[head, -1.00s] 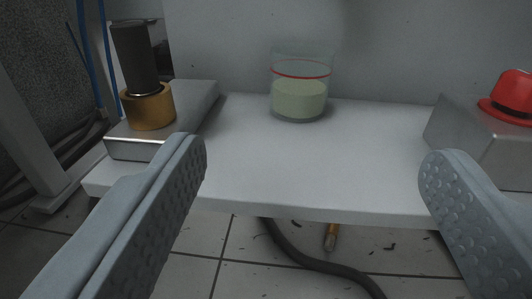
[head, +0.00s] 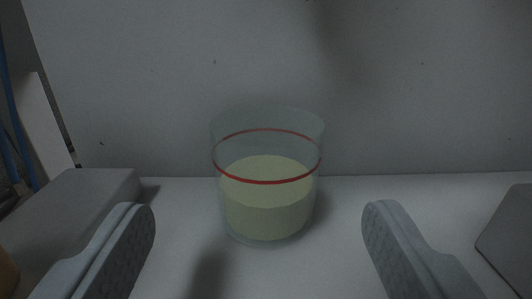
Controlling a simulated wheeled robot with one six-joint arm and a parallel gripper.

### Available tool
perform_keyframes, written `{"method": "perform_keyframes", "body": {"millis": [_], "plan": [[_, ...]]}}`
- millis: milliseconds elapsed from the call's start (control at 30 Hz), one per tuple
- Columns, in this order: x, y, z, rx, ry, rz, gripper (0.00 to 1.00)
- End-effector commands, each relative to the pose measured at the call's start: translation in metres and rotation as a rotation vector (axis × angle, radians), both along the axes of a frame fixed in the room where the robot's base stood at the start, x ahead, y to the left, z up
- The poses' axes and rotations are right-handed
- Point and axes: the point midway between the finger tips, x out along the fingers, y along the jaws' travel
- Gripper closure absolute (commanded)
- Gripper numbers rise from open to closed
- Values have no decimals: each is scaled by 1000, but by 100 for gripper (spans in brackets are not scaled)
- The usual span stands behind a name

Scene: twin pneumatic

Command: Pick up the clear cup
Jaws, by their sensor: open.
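The clear cup (head: 267,180) stands upright on the white shelf, a little left of the middle of the head view. It has a red line around it and holds pale green contents up to a little below that line. My gripper (head: 258,230) is open, with one grey finger on each side of the picture. The cup is beyond the fingertips and lies between them in the picture, with a gap on both sides. Nothing is held.
A grey box (head: 75,205) stands at the left and part of another grey box (head: 510,240) shows at the right edge. A pale wall (head: 420,90) rises close behind the cup. The white shelf (head: 340,215) is bare around the cup.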

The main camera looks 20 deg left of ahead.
Motion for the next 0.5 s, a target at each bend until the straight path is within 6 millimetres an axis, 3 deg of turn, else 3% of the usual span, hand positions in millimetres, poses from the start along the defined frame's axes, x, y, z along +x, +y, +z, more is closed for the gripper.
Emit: {"method": "perform_keyframes", "body": {"millis": [267, 500], "plan": [[14, 3, 1, 1, -2, 0, 26], [45, 10, 2, -1, -1, 0, 26]]}}
